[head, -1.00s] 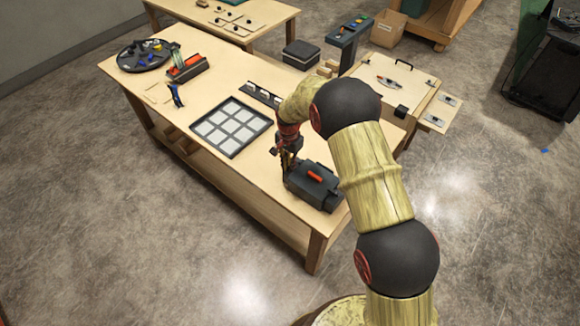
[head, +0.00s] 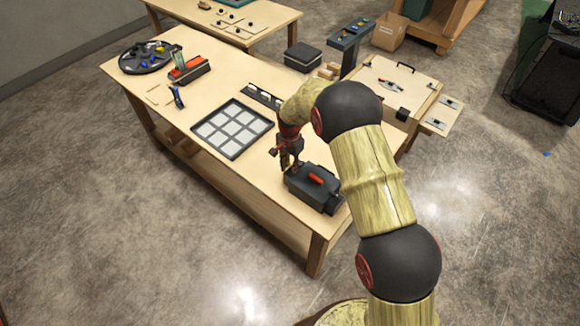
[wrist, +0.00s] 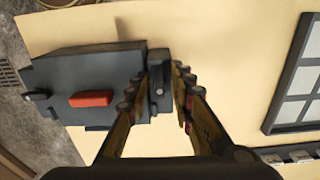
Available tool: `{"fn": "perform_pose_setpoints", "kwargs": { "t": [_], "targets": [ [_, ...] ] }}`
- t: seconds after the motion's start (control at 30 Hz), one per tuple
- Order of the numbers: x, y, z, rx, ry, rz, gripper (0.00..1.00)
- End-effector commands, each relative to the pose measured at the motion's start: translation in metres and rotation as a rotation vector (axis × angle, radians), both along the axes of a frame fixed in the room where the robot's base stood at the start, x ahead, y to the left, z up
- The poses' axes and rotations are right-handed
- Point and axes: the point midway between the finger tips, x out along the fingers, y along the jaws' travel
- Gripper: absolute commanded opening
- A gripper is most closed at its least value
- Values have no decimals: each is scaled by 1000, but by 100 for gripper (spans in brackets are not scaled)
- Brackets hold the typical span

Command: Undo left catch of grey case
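The grey case (head: 308,190) with a red handle (head: 316,180) lies near the front right corner of the workbench. In the wrist view the case (wrist: 75,70) and its red handle (wrist: 90,99) fill the left side. A dark block, apparently the left catch (wrist: 159,84), sits at the case end facing the tray. My gripper (wrist: 162,74) is open, its fingertips apart on either side of this block. I cannot tell whether they touch it. A small dark fitting (wrist: 39,95) shows at the opposite end. In the head view my gripper (head: 286,163) is at the case's left end.
A dark-framed tray of pale squares (head: 232,128) lies left of the case, with bare bench between. A dark strip with white pieces (head: 263,96) is behind. A round black tray (head: 145,57) and a red-and-grey holder (head: 188,69) stand at the far left.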

Motion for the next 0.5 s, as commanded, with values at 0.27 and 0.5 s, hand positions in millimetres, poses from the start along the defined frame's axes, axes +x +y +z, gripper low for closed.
{"fn": "perform_pose_setpoints", "kwargs": {
  "t": [0.27, 0.5],
  "targets": [
    [-1, 0, -1, 0, 1, 1, 28],
    [0, 0, 16, 1, -1, 1, 28]
  ]
}}
